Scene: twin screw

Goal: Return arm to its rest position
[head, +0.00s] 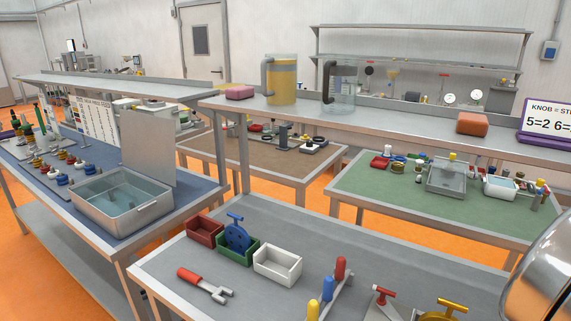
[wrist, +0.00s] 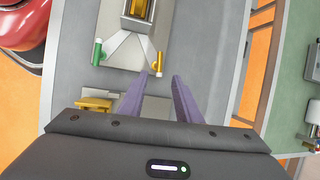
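My gripper (wrist: 160,88) shows in the wrist view with its two purple fingers apart and nothing visible between them. It points over a grey bench top. Ahead of the fingertips is a grey sloped fixture (wrist: 128,50) with a yellow part (wrist: 137,10) on top. In the head view the gripper is not visible.
The near bench (head: 165,270) holds a red bin (head: 204,231), a green bin (head: 238,252) with a blue valve-like part, a white bin (head: 278,264), and a red-handled tool (head: 205,284). Coloured handles (head: 341,268) stand at its front. A raised shelf (head: 300,115) runs behind it.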

